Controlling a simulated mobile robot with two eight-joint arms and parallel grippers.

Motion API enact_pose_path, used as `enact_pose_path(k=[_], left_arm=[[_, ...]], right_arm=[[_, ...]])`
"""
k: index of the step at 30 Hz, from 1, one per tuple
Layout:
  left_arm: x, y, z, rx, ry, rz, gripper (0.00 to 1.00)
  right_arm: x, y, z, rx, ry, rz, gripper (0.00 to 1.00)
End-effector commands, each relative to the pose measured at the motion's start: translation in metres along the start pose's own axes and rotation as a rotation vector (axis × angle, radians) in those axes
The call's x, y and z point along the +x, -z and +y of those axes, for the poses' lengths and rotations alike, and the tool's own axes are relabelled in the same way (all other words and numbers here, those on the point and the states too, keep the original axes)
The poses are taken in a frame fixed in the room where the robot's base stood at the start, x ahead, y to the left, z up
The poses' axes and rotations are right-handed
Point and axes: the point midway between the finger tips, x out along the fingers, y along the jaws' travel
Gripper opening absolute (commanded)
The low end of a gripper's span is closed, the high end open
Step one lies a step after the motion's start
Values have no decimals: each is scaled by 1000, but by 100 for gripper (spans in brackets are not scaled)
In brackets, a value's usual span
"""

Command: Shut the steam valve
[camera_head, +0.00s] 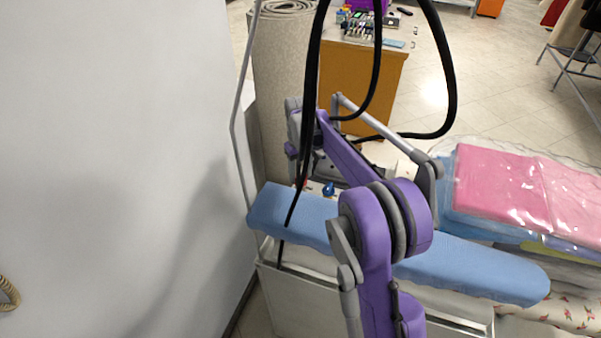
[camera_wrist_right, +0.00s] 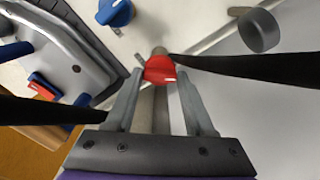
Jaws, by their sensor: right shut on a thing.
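A red valve knob (camera_wrist_right: 160,68) sits on a short metal stem in the wrist view. My right gripper (camera_wrist_right: 160,77) has its two fingers on either side of this knob and is shut on it. A small white mark shows on the knob's face. In the head view a small bit of red (camera_head: 305,183) shows beside my purple right arm, behind the ironing board. My right gripper is hidden there by the arm and black hoses. My left gripper is in neither view.
A blue knob (camera_wrist_right: 115,12) is up and left of the red one; it also shows in the head view (camera_head: 328,188). A blue ironing board (camera_head: 470,268) lies under my arm. Black hoses (camera_head: 447,60) hang close by. A white wall (camera_head: 110,150) fills the left.

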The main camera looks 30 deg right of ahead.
Motion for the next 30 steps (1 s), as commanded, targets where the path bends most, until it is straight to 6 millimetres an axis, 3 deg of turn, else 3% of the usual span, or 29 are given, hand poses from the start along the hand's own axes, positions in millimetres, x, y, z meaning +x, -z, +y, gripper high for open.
enact_pose_path(k=[15, 30], left_arm=[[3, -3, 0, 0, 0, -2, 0], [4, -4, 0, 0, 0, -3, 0]], right_arm=[[0, 0, 0, -466, 0, 0, 0], [0, 0, 0, -702, 0, 1, 0]])
